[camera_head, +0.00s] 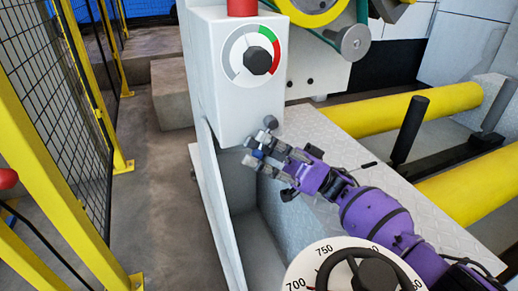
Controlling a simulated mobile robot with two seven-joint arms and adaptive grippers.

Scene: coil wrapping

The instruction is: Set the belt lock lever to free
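My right gripper (259,148) reaches in from the lower right on a purple arm. Its fingers are at the lower edge of a white control box (233,104). A small dark rounded knob (270,122) shows right at the fingertips, and I cannot tell whether it belongs to a lever or to the gripper. Whether the fingers touch or hold anything is unclear at this size. No lever marked as the belt lock can be made out with certainty. A black upright handle (410,130) stands to the right, apart from the gripper. My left gripper is not in view.
The box carries a black knob (258,61) on a grey, green and red dial, with a red button (242,8) above. A numbered dial (320,266) is at the bottom. Yellow rollers (440,108) lie right; a yellow-framed fence (75,75) stands left. Floor between is clear.

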